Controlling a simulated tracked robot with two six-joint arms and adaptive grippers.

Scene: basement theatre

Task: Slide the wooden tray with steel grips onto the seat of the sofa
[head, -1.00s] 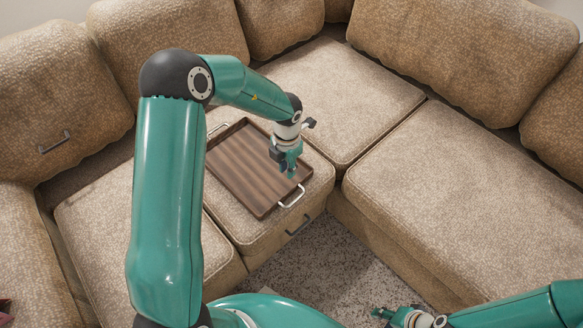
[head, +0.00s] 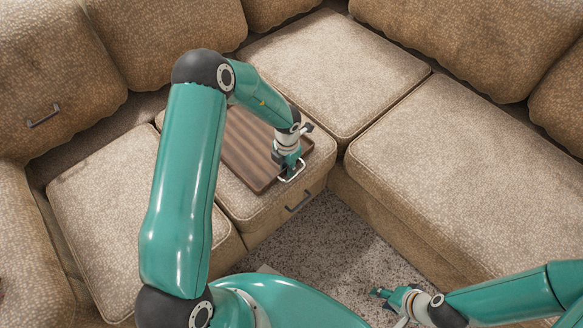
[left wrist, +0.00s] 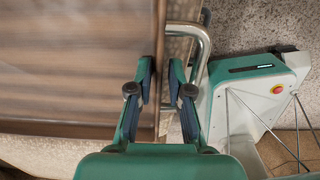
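The wooden tray (head: 250,150) is dark brown with a raised rim and lies flat on a beige sofa seat cushion (head: 240,208). It also fills the left of the left wrist view (left wrist: 70,60). Its near steel grip (head: 292,174) faces the front; my arm hides its far end. My left gripper (head: 287,168) is down at that near end. In the left wrist view its fingers (left wrist: 161,70) are apart, one each side of the tray's end rim, with the right finger inside the steel grip's loop (left wrist: 205,45). Contact is unclear. My right gripper (head: 382,293) is low, away from the tray.
The sofa (head: 480,170) wraps around with tall back cushions behind and at the left. A metal handle (head: 299,203) is on the sofa front below the tray. Speckled carpet (head: 325,245) lies between the sofa and me.

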